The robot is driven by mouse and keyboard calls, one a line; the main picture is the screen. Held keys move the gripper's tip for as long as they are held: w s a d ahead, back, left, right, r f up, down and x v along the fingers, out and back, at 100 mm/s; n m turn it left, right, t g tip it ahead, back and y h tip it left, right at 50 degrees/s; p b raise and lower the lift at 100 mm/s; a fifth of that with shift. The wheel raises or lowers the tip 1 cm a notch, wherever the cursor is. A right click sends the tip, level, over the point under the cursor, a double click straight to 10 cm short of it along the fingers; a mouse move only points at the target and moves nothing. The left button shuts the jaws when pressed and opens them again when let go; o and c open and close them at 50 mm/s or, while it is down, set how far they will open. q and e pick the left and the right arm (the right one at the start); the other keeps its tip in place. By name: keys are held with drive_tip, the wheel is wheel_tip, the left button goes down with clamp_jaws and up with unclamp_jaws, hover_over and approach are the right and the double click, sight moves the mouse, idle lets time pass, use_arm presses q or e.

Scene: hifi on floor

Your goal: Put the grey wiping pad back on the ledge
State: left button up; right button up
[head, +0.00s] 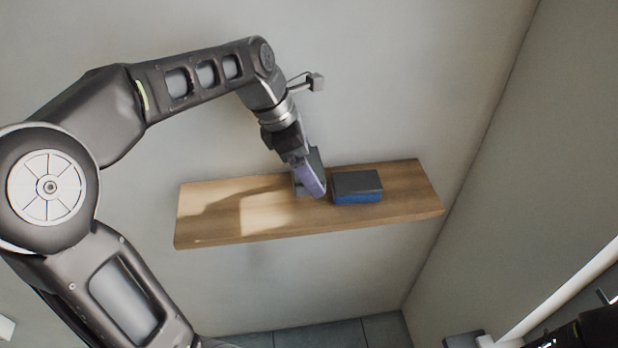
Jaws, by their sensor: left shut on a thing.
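The wooden ledge (225,222) is fixed to the wall in the middle of the head view. My left gripper (308,183) points down at the middle of the ledge and is shut on a slim purple-grey piece, which I take to be the grey wiping pad (311,180). The pad is on edge and tilted, its lower end at or just above the ledge top; I cannot tell if it touches. Grey finger parts show on both sides of it and hide some of it. My right gripper's jaws are not in view; only dark parts of my right arm show at bottom right.
A block with a dark grey top and blue sides (357,187) lies on the ledge just right of the held pad, with a very small gap. The ledge is bare to the left and at its right end. A side wall (510,160) stands close to the right end.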

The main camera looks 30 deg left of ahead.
use_arm(q)
drive_tip(key=shift+f, duration=0.85)
drive_tip(key=shift+s+f, duration=0.1)
wheel_tip(320, 180, down, 3)
drive_tip(key=shift+f+p, duration=0.1)
drive_tip(key=shift+p, duration=0.2)
drive_tip(key=shift+f, duration=0.25)
drive_tip(key=shift+f, duration=0.1)
drive_tip(key=o, duration=1.2)
drive_tip(key=shift+o, duration=0.2)
drive_tip(key=shift+w+a, duration=0.1)
drive_tip(key=shift+w, duration=0.1)
drive_tip(key=v, duration=1.2)
